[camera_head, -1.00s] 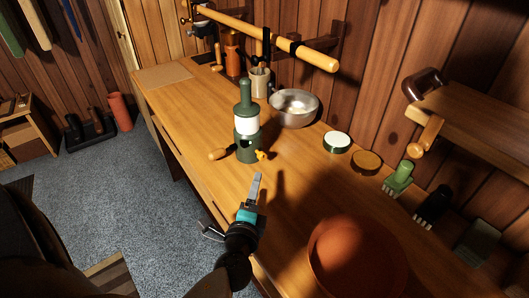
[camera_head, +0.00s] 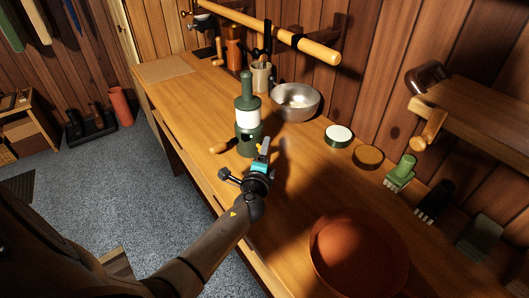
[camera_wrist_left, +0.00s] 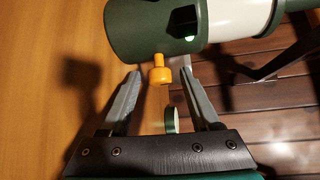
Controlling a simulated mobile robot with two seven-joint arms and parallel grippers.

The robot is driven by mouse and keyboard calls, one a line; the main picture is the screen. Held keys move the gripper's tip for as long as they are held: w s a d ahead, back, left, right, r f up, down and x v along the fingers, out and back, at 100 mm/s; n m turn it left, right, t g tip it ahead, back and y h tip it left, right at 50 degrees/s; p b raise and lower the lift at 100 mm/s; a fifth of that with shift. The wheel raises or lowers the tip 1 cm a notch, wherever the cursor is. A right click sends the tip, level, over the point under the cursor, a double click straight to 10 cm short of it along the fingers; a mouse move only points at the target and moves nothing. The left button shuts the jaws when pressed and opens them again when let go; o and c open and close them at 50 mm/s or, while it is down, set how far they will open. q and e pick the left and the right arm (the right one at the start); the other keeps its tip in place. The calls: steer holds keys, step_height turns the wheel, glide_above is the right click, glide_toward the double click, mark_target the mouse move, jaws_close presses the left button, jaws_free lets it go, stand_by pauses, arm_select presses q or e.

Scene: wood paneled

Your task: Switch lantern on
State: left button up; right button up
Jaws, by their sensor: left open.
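The green lantern (camera_head: 248,138) with a white middle band stands upright on the wooden workbench. In the left wrist view the lantern (camera_wrist_left: 150,28) lies across the top, and an orange knob (camera_wrist_left: 160,72) sticks out of its base. My left gripper (camera_head: 263,150) is at the lantern's near side. In the left wrist view my left gripper (camera_wrist_left: 160,80) is open, with the knob between its fingertips and gaps visible on both sides. My right gripper is not in view.
Round tins (camera_head: 338,135), brushes (camera_head: 401,172) and a large terracotta dish (camera_head: 358,252) are on the right.

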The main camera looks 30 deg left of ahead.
arm_select(q)
steer(key=shift+w+a, duration=0.1)
steer(key=shift+w, duration=0.05)
jaws_close()
stand_by(0.5)
